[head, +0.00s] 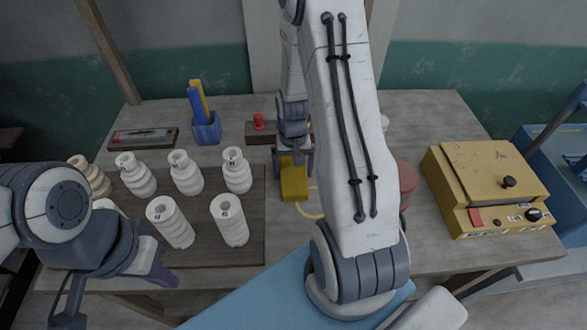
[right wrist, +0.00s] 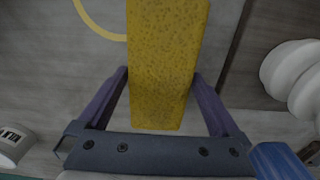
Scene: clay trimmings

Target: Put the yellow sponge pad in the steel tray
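The yellow sponge pad (head: 294,183) is at the middle of the table, between the fingers of my right gripper (head: 293,164). In the right wrist view the sponge pad (right wrist: 165,60) runs lengthwise between both purple fingers, which appear to touch its sides. Whether it is clear of the table I cannot tell. My left gripper (head: 154,266) is at the front left, near the dark board, with no object seen in it; its finger gap is unclear. A shallow tray with a grey inside and brown rim (head: 117,140) lies at the back left; I cannot tell if it is the steel tray.
Several white ribbed insulators (head: 230,220) stand on a dark board (head: 250,255) left of the sponge. A blue holder (head: 207,131) and a red-knobbed block (head: 259,134) are behind. A yellow ring lies beside the sponge. A yellow box (head: 485,180) stands right. My right arm hides the centre.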

